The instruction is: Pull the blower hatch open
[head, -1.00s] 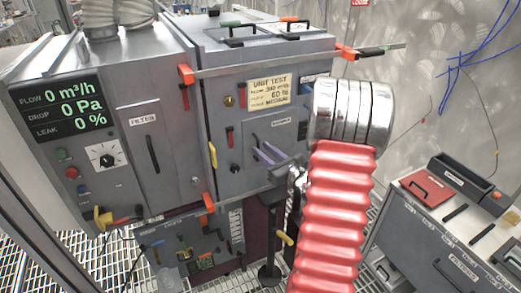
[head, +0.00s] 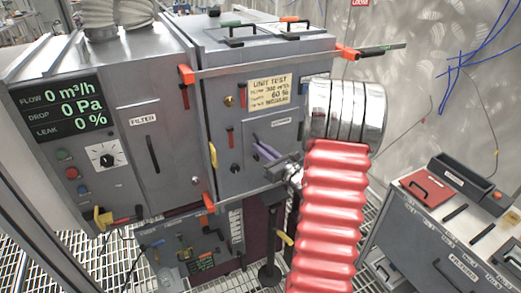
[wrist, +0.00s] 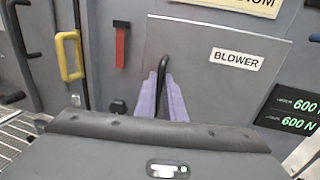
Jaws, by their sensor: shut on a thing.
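The blower hatch (head: 285,128) is a grey panel on the front of the steel unit. The wrist view shows it close up (wrist: 215,95), with a white "BLOWER" label and a black bar handle (wrist: 162,62). The hatch looks about flush with the unit's front; I cannot tell if there is a small gap. My gripper (wrist: 164,92) has purple fingers, one on each side of the handle, and is shut on it. In the head view my gripper (head: 266,152) is at the hatch's lower part, and my arm partly hides the hatch's right side.
A yellow handle (wrist: 69,56) and a red lever (wrist: 121,46) are left of the hatch. A filter door (head: 150,150) and a readout panel (head: 58,108) stand further left. A grey cabinet with a red lid (head: 425,187) stands at the right.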

